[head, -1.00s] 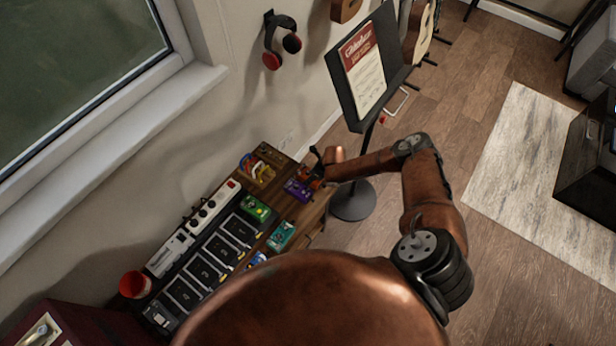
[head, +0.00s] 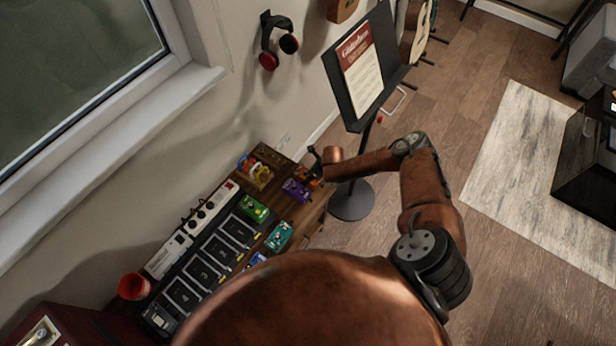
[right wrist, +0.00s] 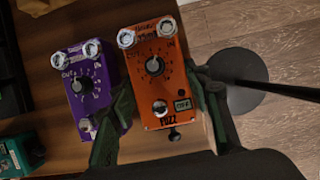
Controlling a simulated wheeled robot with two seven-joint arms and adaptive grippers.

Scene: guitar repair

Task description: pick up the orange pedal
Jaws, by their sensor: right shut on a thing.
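The orange pedal (right wrist: 156,75), marked FUZZ, lies between the two fingers of my right gripper (right wrist: 165,112) in the right wrist view. The fingers are shut on its two sides. In the head view my right gripper (head: 316,166) is at the far right corner of the wooden table, and only a little of the orange pedal shows there beside it. I cannot tell whether the pedal is still touching the table. My left gripper is not in view.
A purple pedal (right wrist: 88,83) stands close to the orange pedal's left. Green (head: 254,208) and teal (head: 279,236) pedals and a pedalboard with numbered slots (head: 198,275) share the table. A music stand (head: 364,80) rises just beyond my right gripper.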

